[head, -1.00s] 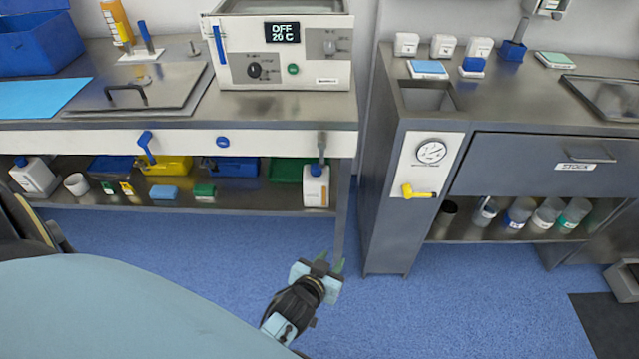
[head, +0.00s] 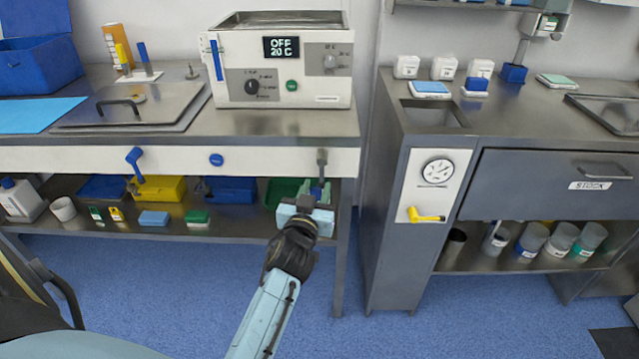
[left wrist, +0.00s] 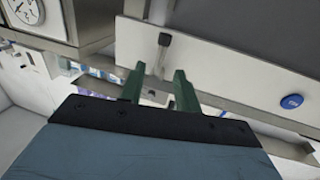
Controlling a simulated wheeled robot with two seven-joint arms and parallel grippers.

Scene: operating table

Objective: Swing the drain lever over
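A grey lever with a dark end (head: 321,158) is on the white front strip of the left bench, at its right end. In the left wrist view the lever (left wrist: 164,42) shows just beyond my fingertips, in line with the gap. My left gripper (head: 320,188) is just below the lever; its green fingers (left wrist: 160,76) are apart with nothing seen between them. Contact with the lever cannot be told. A blue lever (head: 134,162) is on the same strip farther left, and a yellow lever (head: 426,216) is under a gauge on the right cabinet. No label marks the drain lever. My right gripper is not in view.
A blue button (head: 216,160) is on the strip between the grey and blue levers; a bath reading OFF 20 C (head: 285,75) stands above. A lower shelf (head: 170,228) holds trays and bottles behind my left gripper.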

